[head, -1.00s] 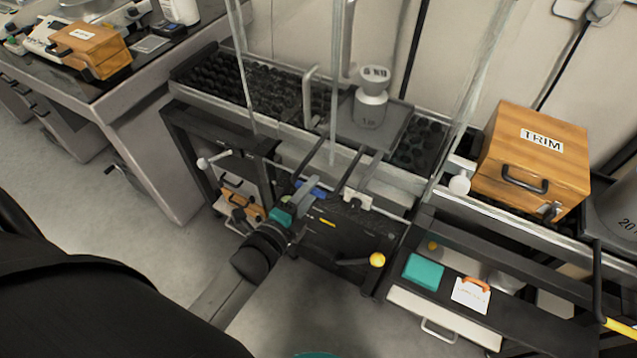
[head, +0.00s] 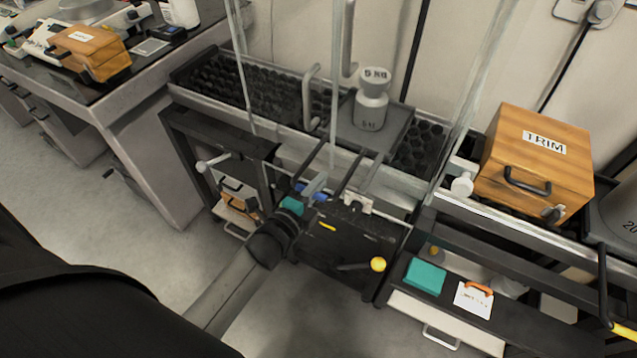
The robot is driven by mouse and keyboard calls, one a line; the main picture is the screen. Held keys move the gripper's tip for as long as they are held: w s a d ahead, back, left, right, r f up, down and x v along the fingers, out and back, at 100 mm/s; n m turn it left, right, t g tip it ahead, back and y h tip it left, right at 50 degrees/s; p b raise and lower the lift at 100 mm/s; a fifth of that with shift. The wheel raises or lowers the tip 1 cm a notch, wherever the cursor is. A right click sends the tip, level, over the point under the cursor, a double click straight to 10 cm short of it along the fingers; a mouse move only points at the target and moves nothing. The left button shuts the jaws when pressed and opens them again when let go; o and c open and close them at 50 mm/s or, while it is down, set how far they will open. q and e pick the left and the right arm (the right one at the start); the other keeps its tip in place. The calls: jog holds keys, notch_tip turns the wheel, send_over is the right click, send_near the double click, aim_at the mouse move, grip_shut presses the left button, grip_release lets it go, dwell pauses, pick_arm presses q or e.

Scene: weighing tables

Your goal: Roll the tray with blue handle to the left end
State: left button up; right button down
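A grey tray (head: 398,132) sits on the black roller track (head: 240,82), right of its middle, and carries a grey weight marked 5 KG (head: 371,112). Dark rods slope down from the tray's front toward a blue handle (head: 321,196), which is partly hidden. My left gripper (head: 317,184) is at the blue handle, with a grey finger overlapping it. I cannot tell whether the fingers are closed around it. Rollers to the left of the tray are clear up to the track's left end. My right gripper is not in view.
Thin clear uprights and a grey post (head: 308,95) stand along the track. A wooden TRIM box (head: 535,160) is at the right. Below are a yellow-knobbed lever (head: 377,264) and a teal block (head: 426,277). Another bench (head: 125,95) stands at the left.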

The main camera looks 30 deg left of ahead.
pick_arm(q)
grip_shut()
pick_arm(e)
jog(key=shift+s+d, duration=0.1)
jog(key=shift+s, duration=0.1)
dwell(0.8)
